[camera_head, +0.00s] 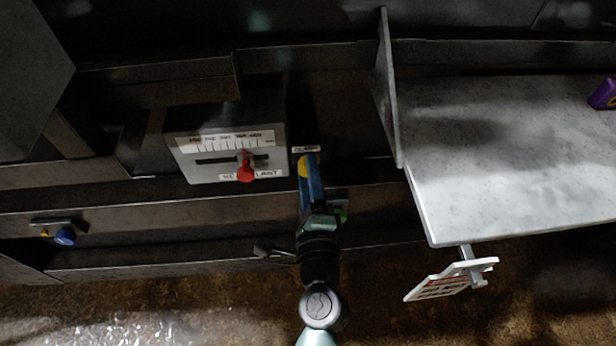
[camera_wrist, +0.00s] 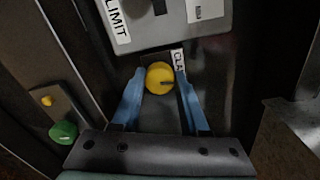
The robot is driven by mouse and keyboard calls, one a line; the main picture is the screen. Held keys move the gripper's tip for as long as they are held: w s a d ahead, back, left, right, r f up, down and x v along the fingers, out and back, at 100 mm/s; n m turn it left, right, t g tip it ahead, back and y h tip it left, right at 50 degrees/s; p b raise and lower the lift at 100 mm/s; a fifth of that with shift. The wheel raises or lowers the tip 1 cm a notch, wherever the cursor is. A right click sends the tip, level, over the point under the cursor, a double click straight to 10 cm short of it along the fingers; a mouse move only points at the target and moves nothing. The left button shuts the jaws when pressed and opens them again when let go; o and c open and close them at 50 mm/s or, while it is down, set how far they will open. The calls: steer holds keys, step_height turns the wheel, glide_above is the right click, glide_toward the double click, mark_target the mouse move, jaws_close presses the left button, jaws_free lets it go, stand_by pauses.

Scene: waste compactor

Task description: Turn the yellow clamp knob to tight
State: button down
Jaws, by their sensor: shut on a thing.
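The yellow clamp knob (camera_wrist: 159,78) is round and sits between the two blue fingers of my gripper (camera_wrist: 160,86) in the wrist view. A short dark mark on its face runs toward the right finger. My gripper is shut on it, one finger on each side. In the head view the knob (camera_head: 303,167) shows as a yellow sliver; my gripper (camera_head: 309,172) hides the rest. A white label (camera_wrist: 178,63) beside the knob reads "CLA", with its remainder hidden behind the right finger. Which setting the knob stands at cannot be read.
A grey box with a red slider (camera_head: 245,168) and a scale is left of the knob. A green button (camera_wrist: 63,132) is near my gripper. A blue knob (camera_head: 65,236) is far left. A grey shelf (camera_head: 500,150) is at right, with a white sign (camera_head: 440,283) below it.

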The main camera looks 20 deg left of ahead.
steer(key=shift+n+b, duration=0.35)
steer(key=shift+n, duration=0.45)
steer(key=shift+c, duration=2.1)
jaws_free()
